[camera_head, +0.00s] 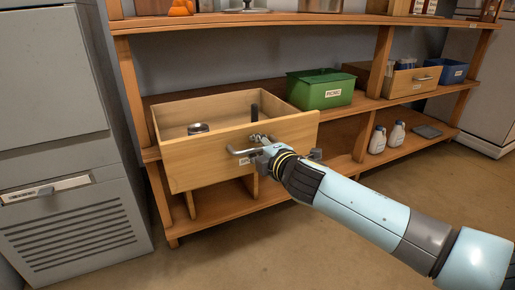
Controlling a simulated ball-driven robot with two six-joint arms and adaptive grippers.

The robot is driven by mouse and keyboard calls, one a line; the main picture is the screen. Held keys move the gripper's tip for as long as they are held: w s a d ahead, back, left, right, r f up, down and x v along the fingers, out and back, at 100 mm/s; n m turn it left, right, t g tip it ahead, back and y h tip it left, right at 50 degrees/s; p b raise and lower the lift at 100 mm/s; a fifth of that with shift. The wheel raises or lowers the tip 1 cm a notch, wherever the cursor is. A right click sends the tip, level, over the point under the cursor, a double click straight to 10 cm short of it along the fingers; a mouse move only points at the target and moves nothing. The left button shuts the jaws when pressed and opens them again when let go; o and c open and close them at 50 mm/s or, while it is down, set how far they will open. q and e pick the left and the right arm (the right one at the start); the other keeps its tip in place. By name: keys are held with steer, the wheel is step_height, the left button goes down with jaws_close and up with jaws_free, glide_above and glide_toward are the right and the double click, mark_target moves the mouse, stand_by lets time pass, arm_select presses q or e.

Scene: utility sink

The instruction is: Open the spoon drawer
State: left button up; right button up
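The wooden drawer (205,163) at the left of the shelf unit stands pulled out, and its inside is in view. A metal bar handle (238,152) is on its front. A small label (243,161) below the handle is mostly covered, so I cannot read it. A small metallic item (198,128) and a dark upright item (254,113) are inside. My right gripper (266,146) is at the right part of the handle, against or just before the drawer front. Its fingers are small and overlap the handle, so their closure is unclear. My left gripper is not in view.
A green labelled bin (320,89) stands right of the drawer. Another wooden drawer (412,82) and a blue bin (452,71) are farther right. White bottles (386,138) stand on the lower shelf. A grey cabinet (55,120) stands close on the left. Floor in front is clear.

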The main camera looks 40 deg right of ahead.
steer(key=shift+o, duration=0.4)
steer(key=shift+s, duration=0.1)
steer(key=shift+s+a, duration=0.15)
steer(key=shift+s, duration=0.2)
steer(key=v, duration=1.1)
